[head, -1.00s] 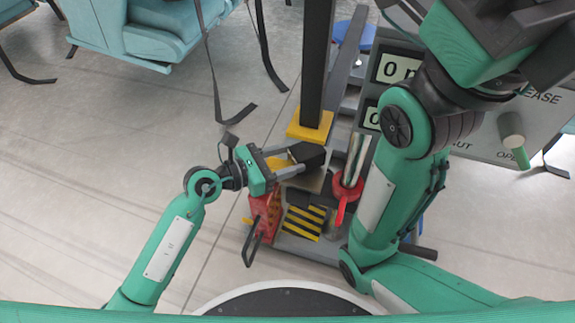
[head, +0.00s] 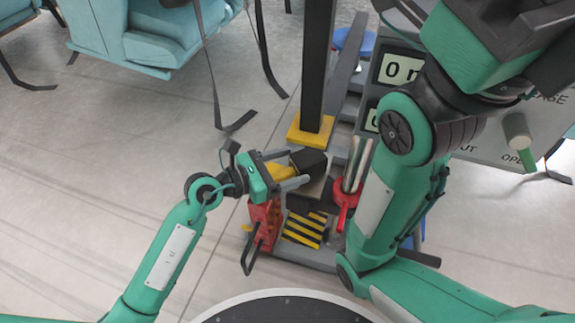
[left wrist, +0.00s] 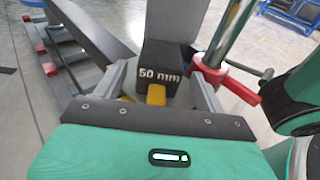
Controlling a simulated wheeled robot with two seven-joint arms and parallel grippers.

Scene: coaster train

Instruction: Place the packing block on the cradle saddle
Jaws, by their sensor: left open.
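The packing block (head: 309,161) is black with a yellow tab. In the left wrist view the block (left wrist: 162,66) shows "50 mm" on its near face. It sits in front of the yellow-footed dark post, apparently on a light grey block-like support (head: 314,190), which may be the cradle saddle. My left gripper (head: 296,168) is open, its fingers on either side of the yellow tab (left wrist: 156,94), with gaps between tab and fingers. The block hides most of the surface beneath it. My right arm crosses the right side of the head view; its fingertips are not visible.
A red collar with a handle (head: 346,193) holds a metal rod close right of the block. A red jack-like part (head: 264,222) and a striped plate (head: 304,229) lie nearer. A readout panel (head: 400,70) stands behind right. Open floor lies left.

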